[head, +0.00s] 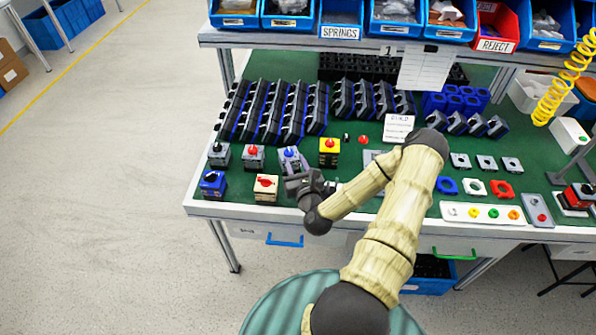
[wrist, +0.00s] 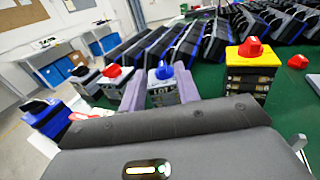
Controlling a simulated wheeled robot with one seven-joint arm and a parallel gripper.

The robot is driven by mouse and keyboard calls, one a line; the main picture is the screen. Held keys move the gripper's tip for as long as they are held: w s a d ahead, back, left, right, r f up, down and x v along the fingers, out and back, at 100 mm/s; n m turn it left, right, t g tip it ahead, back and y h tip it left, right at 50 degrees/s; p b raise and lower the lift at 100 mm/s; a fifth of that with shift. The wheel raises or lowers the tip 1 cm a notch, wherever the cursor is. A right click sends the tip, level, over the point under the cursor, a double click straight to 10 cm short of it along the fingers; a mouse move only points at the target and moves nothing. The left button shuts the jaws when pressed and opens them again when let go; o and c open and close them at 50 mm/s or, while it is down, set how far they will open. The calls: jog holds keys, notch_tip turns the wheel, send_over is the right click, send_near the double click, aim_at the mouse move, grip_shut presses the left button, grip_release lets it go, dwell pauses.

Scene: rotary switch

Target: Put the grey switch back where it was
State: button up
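A grey switch with a blue knob (head: 290,154) is between the fingers of my gripper (head: 293,162), near the front left of the green table. In the wrist view the lilac fingers (wrist: 160,92) press against both sides of this grey switch (wrist: 163,92); no gap shows. It looks slightly turned in the head view. Its base is hidden, so I cannot tell whether it touches the table. To its left are a grey switch with a red knob (head: 253,158) and a grey switch with a black knob (head: 219,156).
A yellow switch with a red knob (head: 329,153) stands close on the right. A beige switch (head: 266,188) and a blue switch (head: 212,184) stand near the front edge. Rows of black-and-blue racks (head: 270,112) lie behind.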

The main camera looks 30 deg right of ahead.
jog(key=shift+v, duration=1.25)
